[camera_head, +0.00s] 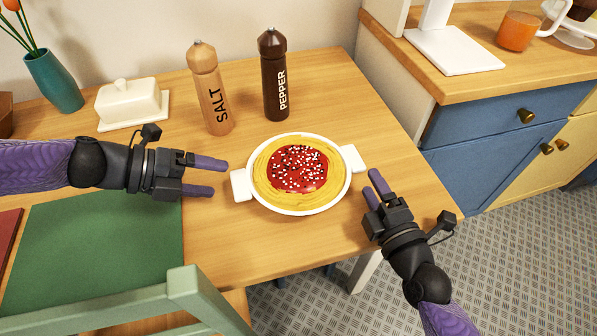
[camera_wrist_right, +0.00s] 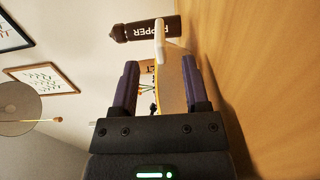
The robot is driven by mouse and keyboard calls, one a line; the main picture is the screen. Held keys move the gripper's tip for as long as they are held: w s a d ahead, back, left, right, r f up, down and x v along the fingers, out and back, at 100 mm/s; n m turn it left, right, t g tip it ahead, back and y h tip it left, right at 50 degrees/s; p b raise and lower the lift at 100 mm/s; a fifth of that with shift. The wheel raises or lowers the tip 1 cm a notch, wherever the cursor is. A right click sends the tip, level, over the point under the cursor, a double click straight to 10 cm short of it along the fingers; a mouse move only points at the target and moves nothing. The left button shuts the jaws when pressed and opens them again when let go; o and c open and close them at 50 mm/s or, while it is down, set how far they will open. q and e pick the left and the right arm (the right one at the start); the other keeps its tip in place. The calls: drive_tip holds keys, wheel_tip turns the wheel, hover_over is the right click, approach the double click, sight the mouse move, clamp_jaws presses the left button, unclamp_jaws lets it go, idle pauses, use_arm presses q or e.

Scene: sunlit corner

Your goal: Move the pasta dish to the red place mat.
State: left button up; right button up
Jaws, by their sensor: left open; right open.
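The pasta dish (camera_head: 298,174) is a white oval dish with yellow pasta, red sauce and white bits, and a white handle on each side. It rests on the wooden table. My left gripper (camera_head: 218,177) is open and empty, just left of the left handle. My right gripper (camera_head: 373,184) is open, just right of the right handle. In the right wrist view, a white handle (camera_wrist_right: 159,42) of the dish shows between the fingertips of the right gripper (camera_wrist_right: 161,64); contact cannot be told. The red place mat (camera_head: 9,236) shows partly at the left edge.
A green place mat (camera_head: 95,245) lies between the red mat and the dish, with a green chair (camera_head: 185,285) in front. Salt (camera_head: 211,90) and pepper (camera_head: 273,75) mills stand behind the dish. A butter dish (camera_head: 131,102) and a teal vase (camera_head: 55,80) stand back left.

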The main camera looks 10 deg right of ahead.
sight(236, 183)
use_arm(q)
drive_tip(key=x, duration=0.5)
drive_tip(key=shift+d, duration=0.1)
use_arm(e)
drive_tip(key=w, duration=0.5)
drive_tip(key=shift+w+a, duration=0.1)
drive_tip(key=shift+a, duration=0.2)
use_arm(q)
drive_tip(key=c, duration=0.7)
use_arm(e)
drive_tip(key=c, duration=0.7)
use_arm(q)
drive_tip(key=shift+c, duration=1.1)
use_arm(e)
clamp_jaws()
use_arm(q)
clamp_jaws()
